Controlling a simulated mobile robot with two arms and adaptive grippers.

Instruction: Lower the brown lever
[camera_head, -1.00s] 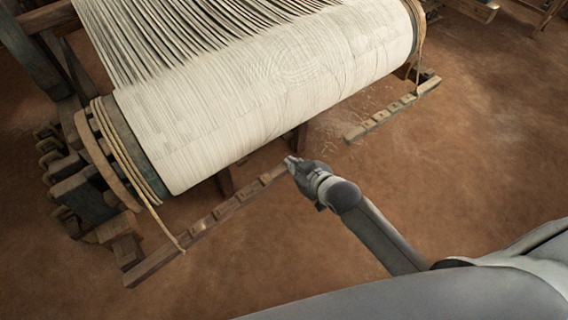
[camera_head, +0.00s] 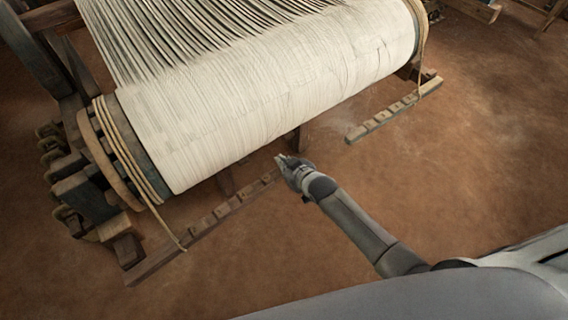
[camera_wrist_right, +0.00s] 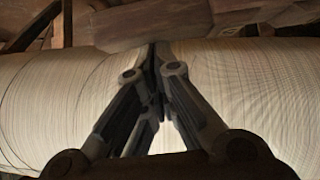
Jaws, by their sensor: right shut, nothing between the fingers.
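The brown lever (camera_head: 212,218) is a long notched wooden bar below the front left of the loom's cloth roll in the head view. It slants from lower left up to my right gripper. My right gripper (camera_head: 281,160) is shut and empty, with its tips beside the lever's upper right end. I cannot tell whether they touch. In the right wrist view the closed fingertips (camera_wrist_right: 156,58) point at a brown wooden bar in front of the pale roll. The gripper partly hides the lever's end in the head view. My left gripper is not in view.
The wide pale cloth roll (camera_head: 270,105) hangs just above and behind the gripper. A rope (camera_head: 165,226) runs down to the lever's left part. A second, lighter notched bar (camera_head: 393,110) lies to the right. The earthen floor (camera_head: 480,170) is clear at right.

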